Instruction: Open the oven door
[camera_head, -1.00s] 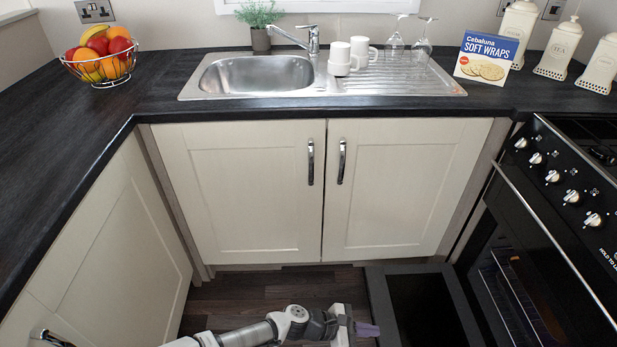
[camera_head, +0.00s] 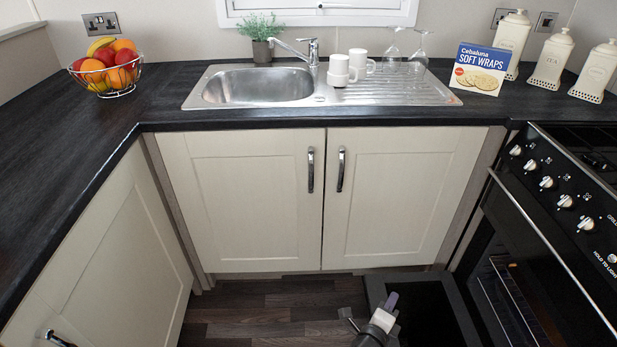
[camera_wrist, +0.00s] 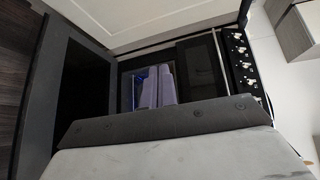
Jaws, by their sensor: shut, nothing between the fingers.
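The oven (camera_head: 515,285) stands at the right, under the counter. Its lower door (camera_head: 430,308) is folded down, lying about level just above the floor as a dark framed panel. The door also shows at the left of the wrist view (camera_wrist: 84,88). The oven's inside is exposed, with a rack faintly visible. My gripper (camera_head: 391,301) is in front of the door's left part in the head view, fingers pointing up in the picture. In the wrist view its pale purple fingers (camera_wrist: 158,86) are shut and empty, overlapping the oven opening; contact with the door cannot be told.
A second, upper oven door (camera_head: 555,240) with a long handle is shut below the knobs (camera_head: 565,200). Cream cupboards (camera_head: 240,205) with upright handles line the back. The open door takes up floor beside the oven. The dark wood floor (camera_head: 260,310) to the left is clear.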

